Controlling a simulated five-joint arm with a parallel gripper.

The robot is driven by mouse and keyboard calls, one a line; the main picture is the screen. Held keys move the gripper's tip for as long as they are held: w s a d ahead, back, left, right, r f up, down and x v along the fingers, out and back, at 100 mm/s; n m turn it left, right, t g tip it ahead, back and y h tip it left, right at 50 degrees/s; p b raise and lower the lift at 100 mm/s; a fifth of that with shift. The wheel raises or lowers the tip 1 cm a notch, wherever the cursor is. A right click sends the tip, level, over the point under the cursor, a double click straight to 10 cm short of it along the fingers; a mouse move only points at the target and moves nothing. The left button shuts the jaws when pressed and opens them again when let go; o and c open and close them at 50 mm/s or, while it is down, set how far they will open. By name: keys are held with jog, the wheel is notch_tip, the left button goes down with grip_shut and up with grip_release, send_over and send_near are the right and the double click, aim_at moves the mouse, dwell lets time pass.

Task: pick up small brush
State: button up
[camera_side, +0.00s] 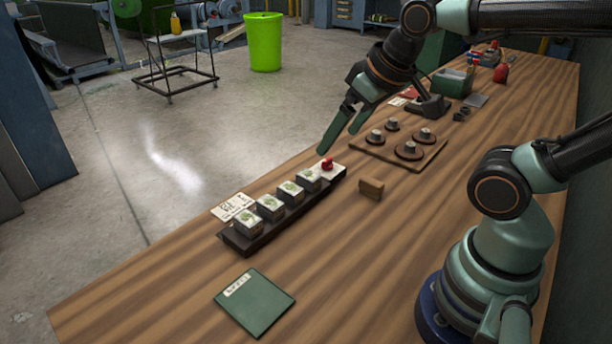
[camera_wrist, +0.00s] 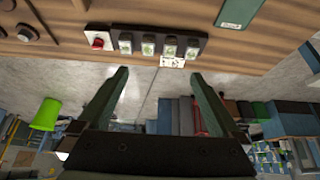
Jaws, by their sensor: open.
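A small brown block-like piece (camera_side: 371,188), which may be the small brush, stands alone on the wooden table right of the dark tray; I see no bristles clearly. Part of what may be the same piece shows at the top edge of the wrist view (camera_wrist: 80,4). My gripper (camera_side: 338,142) is open and empty, its two green fingers apart. It hangs in the air near the table's far-left edge, up and left of the brown piece. In the wrist view my gripper (camera_wrist: 158,73) has only floor and background between its fingers.
A wooden board (camera_side: 432,158) with several round dark pieces lies behind. A green booklet (camera_side: 255,303) lies in front, and a paper card (camera_side: 232,207) beside the tray.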

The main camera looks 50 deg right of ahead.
jog(key=w+d+f+m+g, duration=0.2)
jog(key=d+m, duration=0.3)
jog(key=d, duration=0.1)
jog(key=w+d+f+m+g, duration=0.1)
jog(key=w+d+f+m, duration=0.15)
jog(key=d+m, duration=0.3)
jog(key=m+g, duration=0.3)
jog(key=m, duration=0.4)
send_over(372, 181)
notch_tip(372, 181, down, 8)
jog(key=shift+m, duration=0.25)
jog(key=f, duration=0.6)
jog(key=shift+d+f, duration=0.3)
jog(key=f, duration=0.4)
jog(key=shift+a, duration=0.35)
jog(key=shift+f, duration=0.6)
jog(key=c, duration=1.2)
jog(key=shift+r, duration=0.15)
notch_tip(372, 181, up, 20)
jog(key=shift+f, duration=0.1)
